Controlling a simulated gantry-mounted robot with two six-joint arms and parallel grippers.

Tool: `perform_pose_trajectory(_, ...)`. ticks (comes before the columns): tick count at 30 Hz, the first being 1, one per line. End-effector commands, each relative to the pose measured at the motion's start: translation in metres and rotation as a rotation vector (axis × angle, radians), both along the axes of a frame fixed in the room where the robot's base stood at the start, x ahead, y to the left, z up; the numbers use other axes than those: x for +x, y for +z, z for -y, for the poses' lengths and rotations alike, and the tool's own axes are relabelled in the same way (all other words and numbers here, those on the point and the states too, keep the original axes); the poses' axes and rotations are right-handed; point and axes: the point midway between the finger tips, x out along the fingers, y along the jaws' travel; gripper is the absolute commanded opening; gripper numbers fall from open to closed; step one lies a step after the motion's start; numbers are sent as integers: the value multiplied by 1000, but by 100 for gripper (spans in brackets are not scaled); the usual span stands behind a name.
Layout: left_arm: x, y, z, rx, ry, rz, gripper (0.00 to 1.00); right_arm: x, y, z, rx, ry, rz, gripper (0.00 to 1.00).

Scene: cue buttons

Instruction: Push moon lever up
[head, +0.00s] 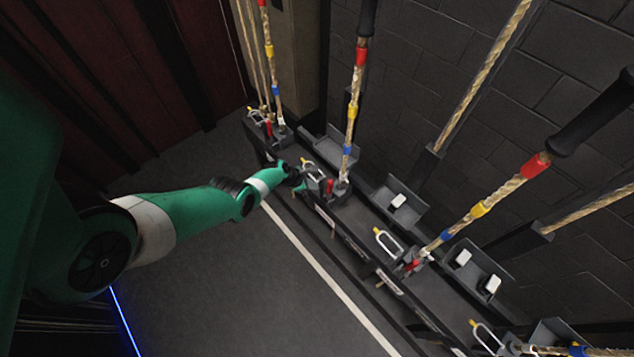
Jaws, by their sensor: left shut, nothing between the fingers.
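My left gripper (297,178) is shut and empty. It is at the front of the second rope station from the back, close to a small lever with a red part (329,187) and a metal loop with a yellow tip (311,168). I cannot tell whether it touches either one. Similar red-marked levers show at the far station (269,129) and at the nearer station (413,265). No moon mark can be made out, so I cannot tell which lever is the moon lever. My right gripper is not in view.
A dark rail (365,262) carries the stations from back left to front right. Ropes with red, yellow and blue bands (351,110) rise from it. Grey trays (398,203) stand behind, against a block wall (480,90). The floor (230,285) left of the rail is clear.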

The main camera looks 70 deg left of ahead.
Motion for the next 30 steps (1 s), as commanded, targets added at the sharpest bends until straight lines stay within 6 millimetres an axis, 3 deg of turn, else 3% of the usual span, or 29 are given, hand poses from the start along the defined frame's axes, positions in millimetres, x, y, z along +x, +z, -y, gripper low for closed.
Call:
perform_pose_trajectory(1,-4,18,1,0,0,0,0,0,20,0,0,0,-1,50)
perform_pose_trajectory(3,-8,37,0,0,-1,-1,0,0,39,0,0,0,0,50)
perform_pose_trajectory(10,-21,81,1,-1,-1,-3,0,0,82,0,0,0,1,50)
perform_pose_trajectory(16,-27,96,1,-4,-2,-4,0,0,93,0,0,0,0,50)
perform_pose_trajectory(30,-27,95,1,-4,-2,-5,0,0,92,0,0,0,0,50)
